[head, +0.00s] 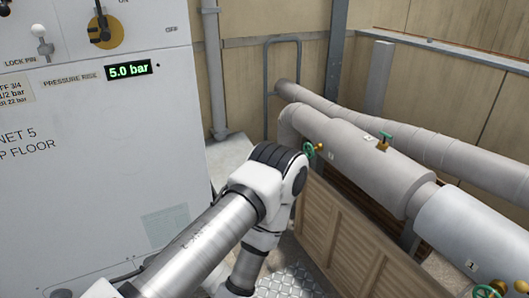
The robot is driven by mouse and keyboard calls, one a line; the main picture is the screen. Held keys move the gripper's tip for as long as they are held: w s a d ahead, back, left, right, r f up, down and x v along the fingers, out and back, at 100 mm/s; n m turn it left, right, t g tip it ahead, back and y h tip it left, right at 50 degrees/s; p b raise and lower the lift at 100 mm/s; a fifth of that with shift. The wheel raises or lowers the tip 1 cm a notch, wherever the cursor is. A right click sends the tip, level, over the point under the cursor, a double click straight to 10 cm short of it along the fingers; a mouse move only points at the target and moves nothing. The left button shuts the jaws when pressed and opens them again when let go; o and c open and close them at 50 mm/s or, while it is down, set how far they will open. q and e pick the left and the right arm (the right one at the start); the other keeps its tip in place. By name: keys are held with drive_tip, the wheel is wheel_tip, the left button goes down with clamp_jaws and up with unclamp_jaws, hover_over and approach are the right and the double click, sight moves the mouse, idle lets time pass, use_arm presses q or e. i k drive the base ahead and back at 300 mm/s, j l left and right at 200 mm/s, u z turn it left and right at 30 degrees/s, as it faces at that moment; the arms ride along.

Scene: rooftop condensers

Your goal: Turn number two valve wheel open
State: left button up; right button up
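Green valve handles on brass fittings sit along the grey lagged pipe. One green wheel (309,150) is at the pipe's far end, just right of my arm's elbow. A second green handle (385,139) stands on top of the pipe further right. A third green wheel (485,291) is cut off at the bottom right edge. Small white tags are beside them; the tag near the third (471,266) seems to read 1. The other tags are too small to read, so I cannot tell which wheel is number two. One arm of mine rises from the lower left and bends down at mid-picture. Neither gripper shows.
A grey cabinet (100,190) fills the left, with a display (130,70) reading 5.0 bar and a yellow rotary switch (105,30). A slatted wooden crate (345,240) stands under the pipe. A thinner pipe (420,130) runs behind. Wooden fencing closes the back.

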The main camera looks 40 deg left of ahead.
sight(312, 149)
drive_tip(key=u, duration=0.85)
drive_tip(key=i+j+z, duration=0.6)
drive_tip(key=j, duration=0.35)
drive_tip(key=i+j+z, duration=0.4)
drive_tip(key=j, duration=0.4)
drive_tip(key=i, duration=0.05)
